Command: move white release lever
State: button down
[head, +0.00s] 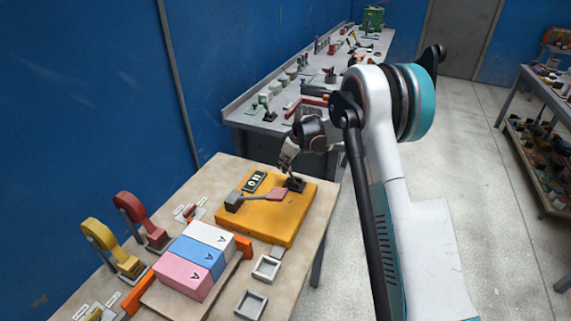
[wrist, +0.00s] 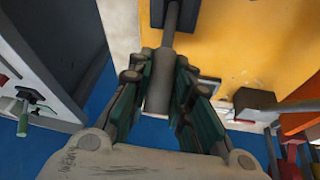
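The white release lever (wrist: 159,82) is a pale grey-looking rounded handle in the wrist view. It rises from a dark bracket (wrist: 185,12) on the yellow panel (wrist: 240,50). My gripper (wrist: 161,66) has one finger on each side of the handle, and the fingertips appear to press on it. In the head view my gripper (head: 288,162) is at the panel's far right corner, just above the black bracket (head: 295,184). The fingers and wrist hide most of the lever there. The yellow panel (head: 268,222) lies on the wooden table.
A red-ended lever (head: 279,194) and a black-and-white sign (head: 254,181) are on the panel. White, blue and pink blocks (head: 183,277) stand in front. Red (head: 140,220) and yellow (head: 108,248) hooked pieces stand at left. A grey workbench (head: 259,120) with clutter is behind.

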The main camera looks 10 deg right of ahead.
jog(key=shift+d, duration=0.1)
jog(key=s+d+t+y+b, duration=0.2)
jog(key=y+b, duration=0.1)
jog(key=shift+d+r+t, duration=0.15)
jog(key=shift+d+t, duration=0.15)
jog(key=shift+d, duration=0.1)
jog(key=s+d+t+y+b, duration=0.1)
jog(key=b, duration=0.1)
jog(key=d+t+y+b, duration=0.1)
jog(key=y+b, duration=0.1)
jog(key=s+d+m+t+y+b, duration=0.1)
jog(key=b, duration=0.1)
jog(key=shift+s+d+f+t+y, duration=0.15)
jog(key=shift+s+f+t+y, duration=0.15)
jog(key=shift+y, duration=0.1)
jog(key=shift+r+b, duration=0.1)
jog(key=shift+b, duration=0.2)
jog(key=c, duration=1.5)
grip_release()
jog(key=shift+o, duration=0.3)
